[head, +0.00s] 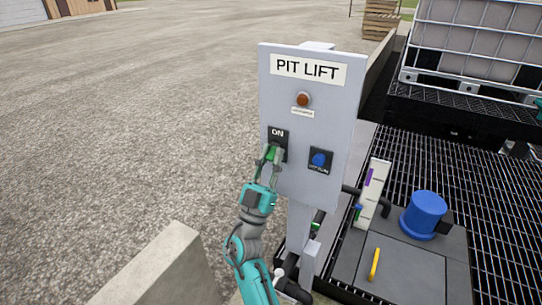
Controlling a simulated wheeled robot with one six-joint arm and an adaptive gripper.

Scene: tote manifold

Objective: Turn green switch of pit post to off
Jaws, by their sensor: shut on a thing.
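The grey pit post (312,125) stands upright in the middle of the head view, with a "PIT LIFT" label at its top. The green switch (271,153) sits on a black plate marked "ON" (279,133) on the left of the panel. My gripper (272,154) is at this plate, just under the word, and is shut on the green switch. My fingers hide most of the switch and the lower part of its plate, so its exact position cannot be read.
A blue knob (319,159) is right of the switch, and a reddish lamp (303,99) is above. A concrete wall (165,268) stands at lower left. A blue cylinder (424,214) and yellow handle (375,264) are at right. Open gravel lies left.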

